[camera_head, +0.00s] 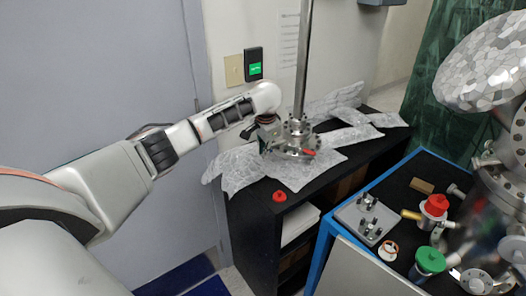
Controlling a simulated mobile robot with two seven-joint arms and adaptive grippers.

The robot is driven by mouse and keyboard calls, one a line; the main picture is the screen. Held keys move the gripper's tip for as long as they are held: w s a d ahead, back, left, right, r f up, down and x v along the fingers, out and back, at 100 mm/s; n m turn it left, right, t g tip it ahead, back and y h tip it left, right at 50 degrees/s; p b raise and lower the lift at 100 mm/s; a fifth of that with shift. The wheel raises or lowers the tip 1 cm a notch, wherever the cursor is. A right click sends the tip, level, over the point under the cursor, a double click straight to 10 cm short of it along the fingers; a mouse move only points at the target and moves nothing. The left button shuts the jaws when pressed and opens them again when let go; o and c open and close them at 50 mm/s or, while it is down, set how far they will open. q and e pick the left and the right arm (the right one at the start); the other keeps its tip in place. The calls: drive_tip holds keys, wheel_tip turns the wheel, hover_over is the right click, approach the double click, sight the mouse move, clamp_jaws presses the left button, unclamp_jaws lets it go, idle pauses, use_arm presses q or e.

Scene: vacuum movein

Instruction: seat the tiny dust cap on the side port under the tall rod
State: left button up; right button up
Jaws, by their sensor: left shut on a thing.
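The tall rod (303,60) stands upright on a metal flanged assembly (299,132), which rests on crinkled foil on a black cabinet. My left gripper (266,137) is at the left side of this assembly, close to the rod's foot. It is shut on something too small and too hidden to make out. The side port is hard to tell apart from the other metal parts there. A small red part (309,152) shows at the front right of the assembly. A red cap (279,196) lies on the cabinet's front edge. My right gripper is out of view.
Foil (237,168) spreads over the black cabinet top (253,205). To the right, a blue-edged cart (343,212) carries a metal plate with posts, a red-topped jar (436,206) and a green-topped jar (430,260). A large foil-covered metal vessel (485,60) stands at far right.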

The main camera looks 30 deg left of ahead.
use_arm(q)
drive_tip(key=shift+w, duration=0.1)
idle(0.3)
drive_tip(key=o, duration=0.8)
drive_tip(key=v, duration=1.2)
drive_tip(key=shift+d+f, duration=0.1)
